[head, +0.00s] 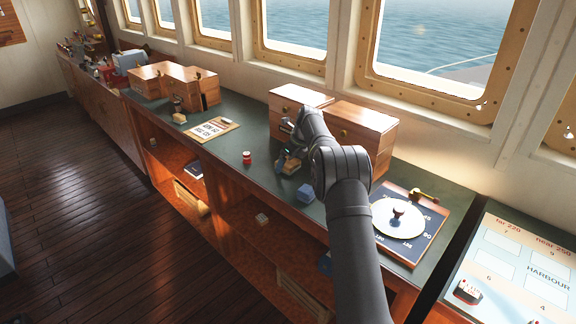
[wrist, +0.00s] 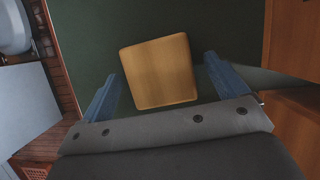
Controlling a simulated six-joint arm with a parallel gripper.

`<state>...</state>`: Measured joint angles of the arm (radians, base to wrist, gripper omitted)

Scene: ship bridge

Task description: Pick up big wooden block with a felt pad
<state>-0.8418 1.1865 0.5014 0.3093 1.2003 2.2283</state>
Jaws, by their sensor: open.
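A wooden block (wrist: 158,72) with a light brown square face lies on the dark green top in the wrist view. No felt pad shows on the face I see, and its underside is hidden. My gripper (wrist: 164,68) is open, with one blue finger on each side of the block and a visible gap at both sides. In the head view my gripper (head: 283,157) is low over the counter, in front of the drawer boxes, and my arm hides part of that spot.
Wooden drawer boxes (head: 362,132) stand close behind my gripper. A red-lidded jar (head: 247,157) and a clipboard (head: 212,128) are to the left. A dial board (head: 410,225) lies to the right. Open shelves are below the counter's front edge.

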